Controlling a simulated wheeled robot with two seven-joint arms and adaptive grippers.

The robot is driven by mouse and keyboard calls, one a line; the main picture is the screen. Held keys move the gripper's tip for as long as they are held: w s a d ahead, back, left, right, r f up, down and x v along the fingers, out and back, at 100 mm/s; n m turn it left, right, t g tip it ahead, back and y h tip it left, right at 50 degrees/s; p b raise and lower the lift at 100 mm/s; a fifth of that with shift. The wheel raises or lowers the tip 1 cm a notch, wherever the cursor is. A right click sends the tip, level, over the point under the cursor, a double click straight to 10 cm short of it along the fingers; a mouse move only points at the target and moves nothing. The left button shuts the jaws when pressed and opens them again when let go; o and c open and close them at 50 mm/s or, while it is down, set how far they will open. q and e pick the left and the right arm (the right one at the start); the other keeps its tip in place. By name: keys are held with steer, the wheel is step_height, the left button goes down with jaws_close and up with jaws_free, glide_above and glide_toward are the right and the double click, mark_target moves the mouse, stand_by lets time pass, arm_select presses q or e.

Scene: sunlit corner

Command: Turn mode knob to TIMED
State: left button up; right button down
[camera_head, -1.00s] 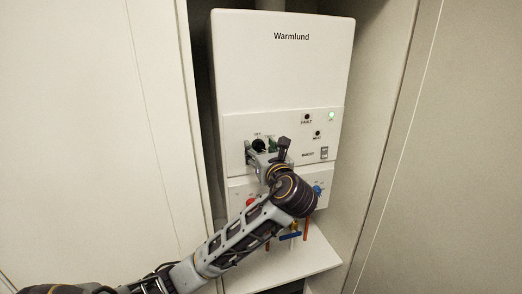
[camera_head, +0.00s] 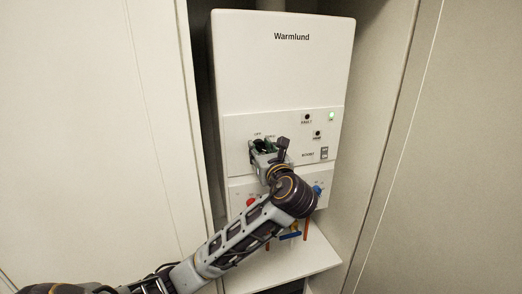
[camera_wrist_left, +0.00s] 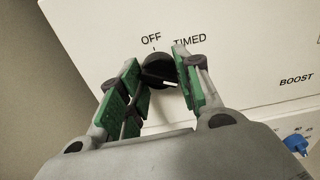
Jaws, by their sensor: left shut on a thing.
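The dark mode knob (camera_wrist_left: 157,66) sits on the white front panel of the Warmlund heater, below the printed words OFF and TIMED. In the head view, the knob (camera_head: 259,144) is partly covered by my gripper. My left gripper (camera_head: 266,148) is shut on the knob, with green-padded fingers on both sides of it in the left wrist view (camera_wrist_left: 160,76). I cannot clearly read which word the knob points at. My right gripper is not in view.
The heater (camera_head: 280,75) stands in a narrow recess between pale panels. To the right of the knob are a lit green lamp (camera_head: 331,116) and a BOOST switch (camera_head: 324,153). Below are a red knob (camera_head: 250,202), a blue knob (camera_head: 317,190) and a blue valve handle (camera_head: 290,236).

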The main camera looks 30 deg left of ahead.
arm_select(q)
steer(key=shift+r+n+p, duration=0.1)
steer(key=shift+n+p, duration=0.55)
steer(key=shift+n, duration=0.65)
steer(key=n, duration=0.3)
steer(key=shift+p, duration=0.4)
steer(key=n, duration=0.4)
steer(key=shift+n, duration=0.8)
steer(key=o, duration=1)
steer(key=shift+o, duration=0.2)
